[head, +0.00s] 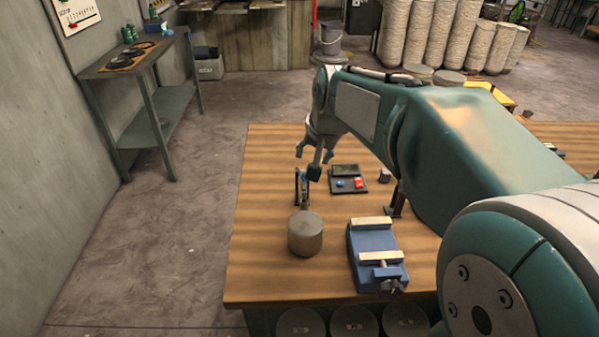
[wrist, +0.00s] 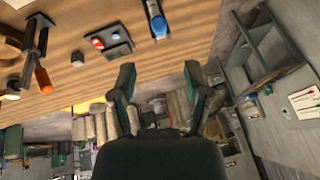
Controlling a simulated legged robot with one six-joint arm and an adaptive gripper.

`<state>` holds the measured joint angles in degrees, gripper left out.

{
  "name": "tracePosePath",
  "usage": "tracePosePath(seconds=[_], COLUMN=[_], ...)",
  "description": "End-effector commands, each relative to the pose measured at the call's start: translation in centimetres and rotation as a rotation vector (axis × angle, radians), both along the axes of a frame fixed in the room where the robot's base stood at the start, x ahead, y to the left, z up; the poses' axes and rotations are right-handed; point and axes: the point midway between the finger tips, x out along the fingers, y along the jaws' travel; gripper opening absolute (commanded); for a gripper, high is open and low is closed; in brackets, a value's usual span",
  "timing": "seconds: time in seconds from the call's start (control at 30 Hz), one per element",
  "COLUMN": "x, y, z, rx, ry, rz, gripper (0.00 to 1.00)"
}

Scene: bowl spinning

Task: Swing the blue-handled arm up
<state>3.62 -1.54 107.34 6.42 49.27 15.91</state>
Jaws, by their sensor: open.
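The blue-handled arm (head: 303,174) is a small dark lever on a black stand on the wooden bench, just behind a grey cylinder. Its blue grip shows in the wrist view (wrist: 159,27) near the top centre, lying over the bench edge side. My gripper (head: 314,154) hangs just above and behind the blue-handled arm in the head view. In the wrist view, my gripper (wrist: 159,77) has its two green fingers spread apart with nothing between them. The blue grip is beyond the fingertips, apart from them. Its exact tilt is hard to tell.
A grey cylinder (head: 305,236) and a blue vise (head: 375,258) stand on the bench (head: 262,270). A panel with red and blue buttons (head: 348,182) lies right of my gripper. An orange-handled lever (wrist: 42,80) shows in the wrist view. The bench's left strip is clear.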

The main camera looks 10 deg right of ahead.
Motion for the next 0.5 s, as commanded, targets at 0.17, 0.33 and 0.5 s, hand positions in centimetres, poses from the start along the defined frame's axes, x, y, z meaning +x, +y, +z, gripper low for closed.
tracePosePath(seconds=[0.17, 0.33, 0.5], x=[1.1, 2.5, 3.6], y=[0.1, 0.6, 1.0], z=[-2.5, -5.5, -7.9], rx=[-0.001, -0.003, -0.006], ry=[0.004, 0.006, 0.004], rz=[0.001, 0.002, 0.002], gripper=[0.62, 0.62, 0.62])
